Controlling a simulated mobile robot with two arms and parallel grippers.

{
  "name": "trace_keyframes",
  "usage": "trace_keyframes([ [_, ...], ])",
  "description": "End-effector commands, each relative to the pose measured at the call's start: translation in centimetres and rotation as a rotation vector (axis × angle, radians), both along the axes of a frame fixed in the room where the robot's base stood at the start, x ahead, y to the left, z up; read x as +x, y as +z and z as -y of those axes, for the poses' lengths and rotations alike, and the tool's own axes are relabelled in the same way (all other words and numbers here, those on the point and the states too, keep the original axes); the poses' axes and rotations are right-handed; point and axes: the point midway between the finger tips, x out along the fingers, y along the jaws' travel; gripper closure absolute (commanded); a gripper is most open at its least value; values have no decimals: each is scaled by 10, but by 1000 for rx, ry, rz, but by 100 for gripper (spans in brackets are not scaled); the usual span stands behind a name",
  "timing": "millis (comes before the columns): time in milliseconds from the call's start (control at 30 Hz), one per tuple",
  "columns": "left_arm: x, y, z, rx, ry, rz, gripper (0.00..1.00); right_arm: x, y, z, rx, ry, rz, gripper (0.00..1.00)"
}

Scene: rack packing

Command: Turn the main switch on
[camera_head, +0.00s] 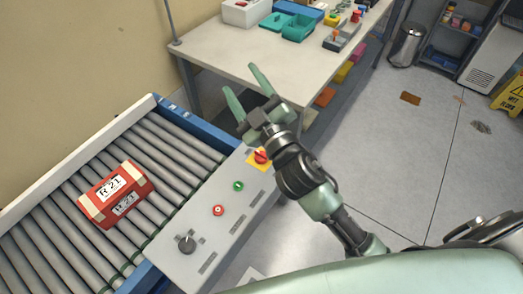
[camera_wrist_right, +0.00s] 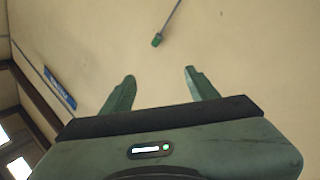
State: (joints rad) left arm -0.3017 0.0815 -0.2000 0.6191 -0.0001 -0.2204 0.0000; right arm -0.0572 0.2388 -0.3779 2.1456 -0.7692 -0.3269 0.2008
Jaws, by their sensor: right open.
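A grey control panel (camera_head: 205,222) runs along the near side of the roller conveyor. At its far end is a red rotary switch on a yellow plate (camera_head: 258,160), which looks like the main switch. Its exact knob angle is too small to tell. My right gripper (camera_head: 240,80) is open and empty, up beyond the switch, with its fingers pointing away toward the wall and table. In the right wrist view the open fingers (camera_wrist_right: 160,76) face a beige wall. The switch is not in that view. My left gripper is not in view.
The panel also has a green button (camera_head: 238,186), a red button (camera_head: 218,210) and a black knob (camera_head: 186,243). A red box labelled R 21 (camera_head: 116,194) lies on the rollers. A table (camera_head: 300,65) with bins stands behind my right gripper.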

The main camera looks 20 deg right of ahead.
Motion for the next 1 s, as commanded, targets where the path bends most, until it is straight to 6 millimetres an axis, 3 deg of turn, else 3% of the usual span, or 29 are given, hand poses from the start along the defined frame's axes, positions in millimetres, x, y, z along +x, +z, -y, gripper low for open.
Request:
trace_keyframes([
  [33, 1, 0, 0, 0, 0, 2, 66, 0, 31, -31, -87, 100, 145, 41],
  [100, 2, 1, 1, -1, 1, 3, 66, -11, 58, -78, -221, 255, 323, 41],
  [167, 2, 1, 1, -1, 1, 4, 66, -27, 68, -116, -351, 396, 451, 41],
  [200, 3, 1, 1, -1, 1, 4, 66, -39, 66, -140, -444, 495, 525, 41],
  [267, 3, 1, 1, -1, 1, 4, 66, -56, 54, -171, -598, 645, 615, 41],
  [333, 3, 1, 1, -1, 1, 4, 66, -73, 26, -195, -793, 823, 683, 41],
  [400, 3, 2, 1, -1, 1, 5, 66, -83, -14, -204, -1006, 1000, 705, 41],
  [467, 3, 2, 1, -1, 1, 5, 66, -85, -52, -198, -1197, 1147, 683, 41],
  [533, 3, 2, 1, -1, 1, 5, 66, -78, -94, -174, -1427, 1302, 606, 41],
  [600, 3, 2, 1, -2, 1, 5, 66, -66, -128, -135, -1644, 1434, 474, 41],
  [667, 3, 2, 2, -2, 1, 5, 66, -53, -146, -97, -1806, 1517, 334, 41],
  [800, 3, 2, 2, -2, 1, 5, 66, -31, -156, -16, -2064, 1621, 0, 41],
  [900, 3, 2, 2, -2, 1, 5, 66, -25, -153, 18, -2150, 1646, -162, 41],
  [1000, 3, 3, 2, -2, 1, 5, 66, -23, -152, 32, -2180, 1653, -235, 41],
])
